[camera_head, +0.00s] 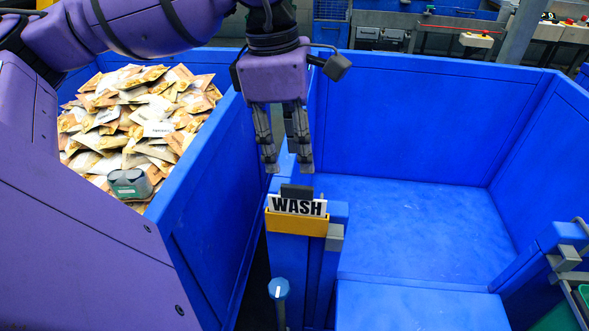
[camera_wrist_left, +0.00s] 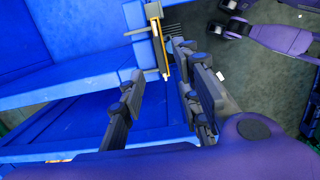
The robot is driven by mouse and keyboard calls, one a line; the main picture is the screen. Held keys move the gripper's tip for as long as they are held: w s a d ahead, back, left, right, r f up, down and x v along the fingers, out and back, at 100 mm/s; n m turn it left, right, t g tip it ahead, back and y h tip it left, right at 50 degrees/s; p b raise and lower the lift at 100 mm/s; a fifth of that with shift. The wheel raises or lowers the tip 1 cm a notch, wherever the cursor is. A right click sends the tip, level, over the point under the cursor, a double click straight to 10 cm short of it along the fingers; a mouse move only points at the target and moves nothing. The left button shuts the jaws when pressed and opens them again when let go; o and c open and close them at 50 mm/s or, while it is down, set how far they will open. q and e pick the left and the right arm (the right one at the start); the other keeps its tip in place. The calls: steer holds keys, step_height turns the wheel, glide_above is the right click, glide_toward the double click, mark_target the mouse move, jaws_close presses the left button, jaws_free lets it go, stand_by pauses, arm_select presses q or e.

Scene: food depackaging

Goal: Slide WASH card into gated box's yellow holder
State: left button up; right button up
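The white WASH card (camera_head: 297,205) stands in the yellow holder (camera_head: 297,224) on the front post of the gated blue box (camera_head: 406,225). Its lettering faces me, and its lower edge is hidden behind the holder's front lip. A dark tab (camera_head: 297,191) sticks up just behind the card. My left gripper (camera_head: 288,168) points down above the card, apart from it, with its fingers spread and nothing between them. In the left wrist view the open fingers (camera_wrist_left: 163,105) show, with the yellow holder (camera_wrist_left: 161,45) seen edge-on beyond them.
A blue bin (camera_head: 200,225) at left holds a heap of paper-like food packets (camera_head: 140,115) with a dark green object (camera_head: 130,184) on top. The gated box looks empty. A blue-capped post (camera_head: 279,289) stands in front. A grey bracket (camera_head: 567,258) is at right.

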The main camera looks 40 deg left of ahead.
arm_select(q)
steer(key=shift+s+a+r, duration=0.1)
steer(key=shift+a+r, duration=0.05)
steer(key=shift+r, duration=1)
steer(key=shift+a+r, duration=0.1)
steer(key=shift+r, duration=1)
steer(key=shift+s+f, duration=0.1)
